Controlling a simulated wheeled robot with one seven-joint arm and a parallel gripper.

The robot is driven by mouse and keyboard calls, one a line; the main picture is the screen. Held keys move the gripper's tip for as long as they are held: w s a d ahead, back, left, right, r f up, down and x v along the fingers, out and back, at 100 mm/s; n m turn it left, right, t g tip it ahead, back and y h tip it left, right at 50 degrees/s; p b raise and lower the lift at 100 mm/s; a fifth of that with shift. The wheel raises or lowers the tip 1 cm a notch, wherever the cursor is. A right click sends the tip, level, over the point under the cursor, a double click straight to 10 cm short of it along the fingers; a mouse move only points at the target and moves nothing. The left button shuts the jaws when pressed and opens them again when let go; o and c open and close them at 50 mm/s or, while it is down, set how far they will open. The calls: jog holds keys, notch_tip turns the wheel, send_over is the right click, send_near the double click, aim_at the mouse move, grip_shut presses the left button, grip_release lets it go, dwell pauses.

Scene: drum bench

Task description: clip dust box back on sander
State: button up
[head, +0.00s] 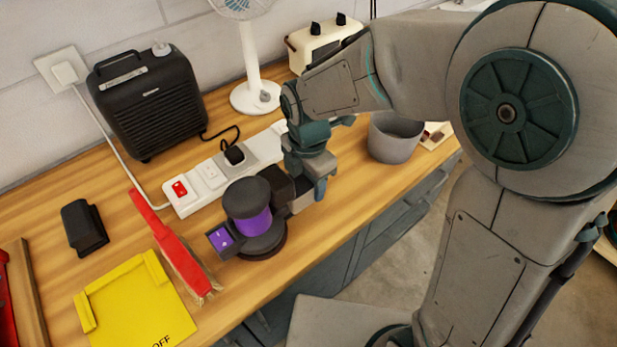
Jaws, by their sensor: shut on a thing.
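The sander (250,213), purple and black with a round base, stands on the wooden bench. A purple panel (222,238) sticks out at its left. The dark dust box (277,187) is against or very close to the sander's right side. My gripper (309,186) points down at the box's right end and is shut on it. One finger shows on the near side; the other is hidden. I cannot tell whether the box touches the sander or is clipped, as the join is small and partly covered.
A white power strip (196,184) lies just behind the sander. A red brush (174,246), a yellow tray (140,305) and a black block (84,228) lie left. A grey bucket (394,138) stands right. A fan (252,95) and black heater (150,105) stand behind. The bench's front edge is near the sander.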

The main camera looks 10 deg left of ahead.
jog(key=shift+f, duration=0.25)
dwell(0.6)
jog(key=o, duration=1)
jog(key=shift+c, duration=0.2)
notch_tip(320, 180, up, 14)
jog(key=shift+f, duration=0.1)
jog(key=s+d+f+m+t, duration=0.1)
jog(key=s+d+m, duration=0.1)
jog(key=d+m, duration=0.5)
jog(key=s+d+f+m+t, duration=0.1)
jog(key=s+d+f+m, duration=0.1)
jog(key=d+m, duration=0.6)
jog(key=s+d+f+m+t, duration=0.1)
jog(key=s+d+m, duration=0.2)
jog(key=d+m, duration=0.5)
jog(key=m, duration=0.5)
jog(key=shift+f, duration=0.35)
